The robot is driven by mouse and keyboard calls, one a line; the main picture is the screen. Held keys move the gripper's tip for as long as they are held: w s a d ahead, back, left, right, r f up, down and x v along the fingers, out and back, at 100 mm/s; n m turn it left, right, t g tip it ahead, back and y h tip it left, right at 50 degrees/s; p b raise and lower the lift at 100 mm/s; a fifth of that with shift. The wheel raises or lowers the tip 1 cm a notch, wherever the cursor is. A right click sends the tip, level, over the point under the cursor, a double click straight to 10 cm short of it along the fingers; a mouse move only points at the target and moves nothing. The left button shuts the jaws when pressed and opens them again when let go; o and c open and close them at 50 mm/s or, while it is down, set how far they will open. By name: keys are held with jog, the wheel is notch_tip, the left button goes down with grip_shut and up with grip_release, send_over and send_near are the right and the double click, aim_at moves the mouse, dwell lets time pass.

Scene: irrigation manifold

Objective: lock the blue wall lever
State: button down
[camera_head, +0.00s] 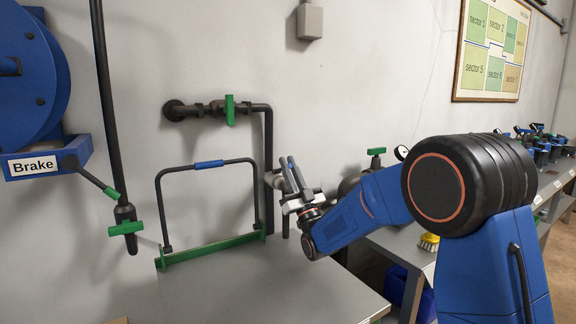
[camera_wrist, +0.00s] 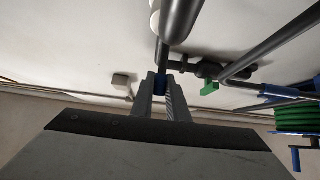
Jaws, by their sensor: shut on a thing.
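In the head view my gripper (camera_head: 290,172) is at the wall, close to the right-hand vertical run of the dark pipe (camera_head: 268,140). There my fingers and wrist hide the blue lever, so its angle and whether it is locked cannot be told.
A green valve handle (camera_head: 229,110) sits on the pipe up left. A metal bar with a blue grip (camera_head: 208,164) stands on a green strip (camera_head: 212,249) at the grey table (camera_head: 270,285). A reel (camera_head: 28,75) marked Brake is far left. The tabletop is mostly clear.

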jog(key=shift+f, duration=0.1)
dwell(0.3)
jog(key=c, duration=1.7)
grip_release()
jog(key=shift+s+d+f, duration=0.15)
jog(key=shift+s+f, duration=0.05)
jog(key=shift+f, duration=0.05)
jog(key=s+d, duration=0.2)
jog(key=s, duration=0.1)
jog(key=s+d+f, duration=0.1)
jog(key=s+d, duration=0.2)
jog(key=s, duration=0.1)
jog(key=s+d, duration=0.2)
jog(key=s, duration=0.2)
jog(key=shift+s+d+f, duration=0.15)
jog(key=shift+d+f, duration=0.15)
jog(key=shift+f, duration=0.05)
